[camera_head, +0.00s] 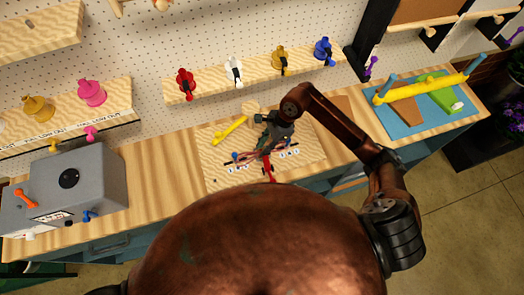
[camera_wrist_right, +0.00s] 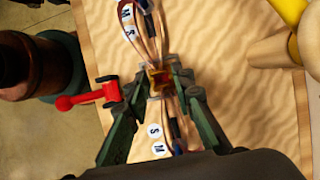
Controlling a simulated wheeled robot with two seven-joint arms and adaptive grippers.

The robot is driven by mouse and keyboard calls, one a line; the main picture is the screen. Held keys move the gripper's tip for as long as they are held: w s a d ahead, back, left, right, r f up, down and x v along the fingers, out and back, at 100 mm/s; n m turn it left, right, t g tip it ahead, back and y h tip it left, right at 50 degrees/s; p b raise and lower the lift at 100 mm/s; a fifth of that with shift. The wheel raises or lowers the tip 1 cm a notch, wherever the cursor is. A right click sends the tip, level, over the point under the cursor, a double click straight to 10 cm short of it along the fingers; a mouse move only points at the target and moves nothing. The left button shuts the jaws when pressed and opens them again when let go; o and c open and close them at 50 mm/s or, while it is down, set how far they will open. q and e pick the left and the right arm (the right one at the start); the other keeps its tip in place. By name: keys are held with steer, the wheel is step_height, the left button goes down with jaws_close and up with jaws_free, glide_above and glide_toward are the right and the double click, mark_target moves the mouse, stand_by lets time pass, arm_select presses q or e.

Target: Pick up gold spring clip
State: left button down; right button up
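A small gold spring clip (camera_wrist_right: 161,82) shows in the right wrist view, between the tips of my right gripper's green fingers. My right gripper (camera_wrist_right: 161,75) has its fingers drawn together on both sides of the clip, with no clear gap seen. Thin strands run above and below the clip, past round white labels marked M and S. In the head view my right gripper (camera_head: 266,146) is low over the wooden board (camera_head: 215,165); the clip is too small or hidden to make out there. My left gripper is not in view.
A red piece (camera_wrist_right: 85,97) lies beside the left finger in the wrist view. A yellow piece (camera_head: 230,129) lies on the board. A grey box (camera_head: 95,175) stands left; a blue mat (camera_head: 408,117) with a yellow bar (camera_head: 425,88) lies right. A shelf (camera_head: 205,88) hangs behind.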

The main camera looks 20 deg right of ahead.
steer(key=shift+c, duration=0.5)
jaws_close()
